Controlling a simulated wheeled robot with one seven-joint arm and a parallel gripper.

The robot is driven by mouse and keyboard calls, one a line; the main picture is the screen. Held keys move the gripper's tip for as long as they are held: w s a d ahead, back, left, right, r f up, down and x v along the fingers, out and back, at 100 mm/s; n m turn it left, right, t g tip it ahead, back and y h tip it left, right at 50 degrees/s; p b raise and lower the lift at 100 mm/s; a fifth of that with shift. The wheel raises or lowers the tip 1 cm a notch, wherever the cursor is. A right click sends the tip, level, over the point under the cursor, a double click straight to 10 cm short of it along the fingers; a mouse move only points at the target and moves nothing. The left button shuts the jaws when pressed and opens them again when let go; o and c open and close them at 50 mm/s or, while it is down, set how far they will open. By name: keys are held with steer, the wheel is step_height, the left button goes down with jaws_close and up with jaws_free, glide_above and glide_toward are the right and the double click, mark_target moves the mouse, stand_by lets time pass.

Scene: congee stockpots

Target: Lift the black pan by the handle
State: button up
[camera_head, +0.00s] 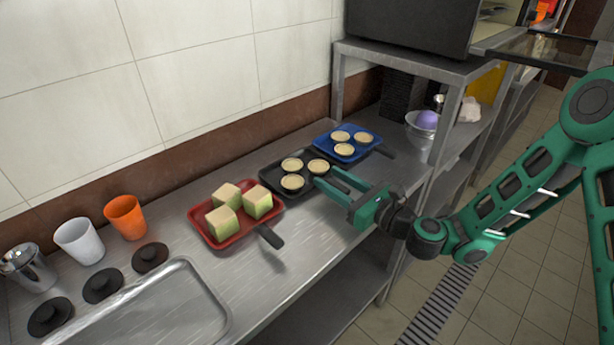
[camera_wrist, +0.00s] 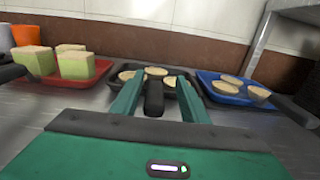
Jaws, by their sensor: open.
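The black pan (camera_head: 267,186) sits on the steel counter between a red pan and a blue pan, with several round pale pieces in it. It also shows in the wrist view (camera_wrist: 112,84). Its black handle (camera_wrist: 153,98) points toward me and lies between the two green fingers of my gripper (camera_wrist: 158,108). My gripper (camera_head: 332,184) is open, with its fingers on either side of the handle. In the head view the fingers hide most of the handle. I cannot tell whether either finger touches it.
The red pan (camera_head: 216,243) with green-and-tan blocks stands to the left, its handle (camera_head: 271,237) jutting toward the counter's front. The blue pan (camera_head: 324,148) stands to the right. Cups and black lids are at the far left. A metal shelf (camera_head: 449,68) rises at the right.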

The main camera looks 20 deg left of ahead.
mark_target(312, 176)
steer(key=shift+x, duration=1.95)
steer(key=shift+s+a+r, duration=0.1)
steer(key=shift+s, duration=0.05)
jaws_close()
steer(key=shift+r, duration=0.1)
